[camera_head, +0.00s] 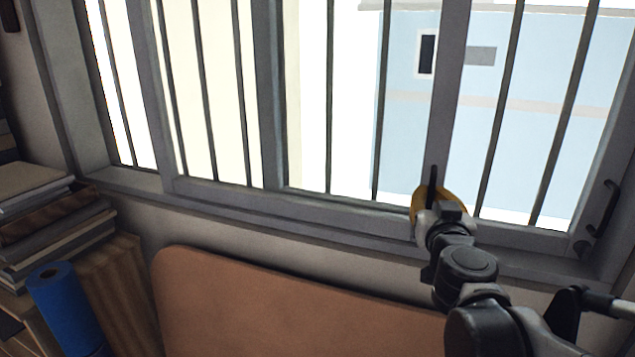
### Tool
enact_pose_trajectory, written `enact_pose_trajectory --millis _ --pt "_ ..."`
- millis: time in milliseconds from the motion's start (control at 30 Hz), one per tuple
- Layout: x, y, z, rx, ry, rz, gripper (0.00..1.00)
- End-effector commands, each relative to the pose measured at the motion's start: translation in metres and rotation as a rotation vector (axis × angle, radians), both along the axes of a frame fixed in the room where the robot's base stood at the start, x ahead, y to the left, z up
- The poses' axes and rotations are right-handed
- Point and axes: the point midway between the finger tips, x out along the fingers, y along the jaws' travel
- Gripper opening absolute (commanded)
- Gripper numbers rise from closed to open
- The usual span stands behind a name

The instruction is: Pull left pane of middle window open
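The grey-framed window (268,120) spans the wall, with upright stiles and thin dark bars. A barred pane (345,100) lies left of a thick upright stile (447,80), and another barred pane (540,90) lies right of it. A thin dark upright handle (433,180) shows low on that stile. My gripper (431,198), with yellow fingers, is at the stile's lower end, right at the handle. The gripper's wrist hides part of its fingers, so I cannot tell whether they are closed around the handle. I cannot make out any gap at the pane's edge.
A second dark handle (606,208) is on the frame at the far right. A brown rounded panel (270,310) stands below the sill. Stacked books (50,220) and a blue roll (65,305) are at lower left. My arm fills the lower right.

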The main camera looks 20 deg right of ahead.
Motion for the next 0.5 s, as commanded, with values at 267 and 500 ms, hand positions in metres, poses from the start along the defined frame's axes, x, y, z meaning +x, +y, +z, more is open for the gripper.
enact_pose_trajectory --millis 267,500 --pt "-0.019 -0.026 0.0 -0.001 0.0 -0.005 0.0" --pt "-0.031 -0.043 0.0 -0.001 0.0 -0.004 0.0"
